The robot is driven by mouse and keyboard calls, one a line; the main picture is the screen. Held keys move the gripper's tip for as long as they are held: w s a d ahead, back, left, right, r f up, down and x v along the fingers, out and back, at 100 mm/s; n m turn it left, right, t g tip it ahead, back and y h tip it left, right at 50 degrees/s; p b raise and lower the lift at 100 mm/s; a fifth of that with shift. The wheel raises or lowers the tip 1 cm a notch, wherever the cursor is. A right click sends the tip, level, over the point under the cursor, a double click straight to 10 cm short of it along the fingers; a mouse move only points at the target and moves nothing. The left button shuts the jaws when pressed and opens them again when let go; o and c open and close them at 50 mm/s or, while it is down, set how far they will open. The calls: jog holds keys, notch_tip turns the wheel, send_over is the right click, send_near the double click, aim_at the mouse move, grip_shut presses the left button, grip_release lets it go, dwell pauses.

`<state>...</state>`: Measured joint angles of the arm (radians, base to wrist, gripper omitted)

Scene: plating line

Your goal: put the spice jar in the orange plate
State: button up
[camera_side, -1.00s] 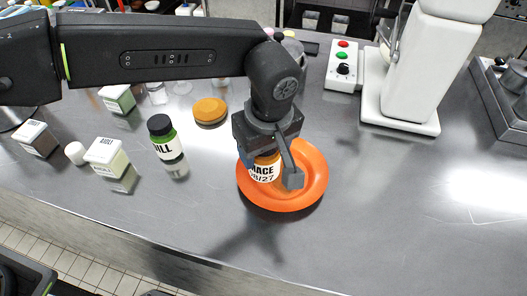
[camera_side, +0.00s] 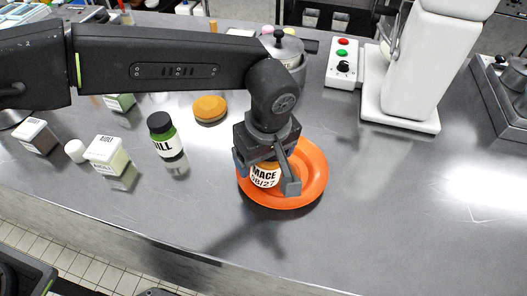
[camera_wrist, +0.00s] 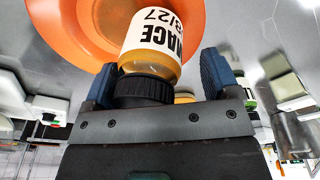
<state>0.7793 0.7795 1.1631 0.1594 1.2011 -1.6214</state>
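The spice jar (camera_side: 265,176), labelled MACE with orange-brown contents and a black lid, is upright within the orange plate (camera_side: 312,180) in the side view. It appears to rest on the plate. In the wrist view the jar (camera_wrist: 153,40) and part of the plate (camera_wrist: 70,25) are at the top. My gripper (camera_side: 265,172) points down around the jar. In the wrist view its fingers (camera_wrist: 158,80) are apart, with a clear gap between the lid and the right finger. The left finger is close to the lid; contact there cannot be told.
A green DILL jar (camera_side: 165,138) stands left of the plate, with an orange round item (camera_side: 209,108) behind it. A white machine (camera_side: 400,80) and button box (camera_side: 343,63) stand behind right. The counter right of the plate is clear.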

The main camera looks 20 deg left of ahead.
jog(key=shift+o, duration=0.2)
notch_tip(320, 180, up, 13)
jog(key=s+d, duration=0.1)
jog(key=shift+d, duration=0.15)
dwell(0.3)
jog(key=shift+s, duration=0.1)
jog(key=s+a+r+m+t+h, duration=0.15)
jog(key=a+r, duration=0.25)
jog(key=a, duration=0.8)
jog(key=s+a+r+m, duration=0.1)
jog(key=a+r+m, duration=0.25)
jog(key=a, duration=0.85)
jog(key=s+a+f+m+t, duration=0.3)
jog(key=s+a+f, duration=0.4)
jog(key=s+a, duration=0.5)
jog(key=shift+s+a+f+m, duration=0.15)
jog(key=shift+s+a+m, duration=0.3)
jog(key=shift+s, duration=0.35)
jog(key=shift+d, duration=0.1)
dwell(2.1)
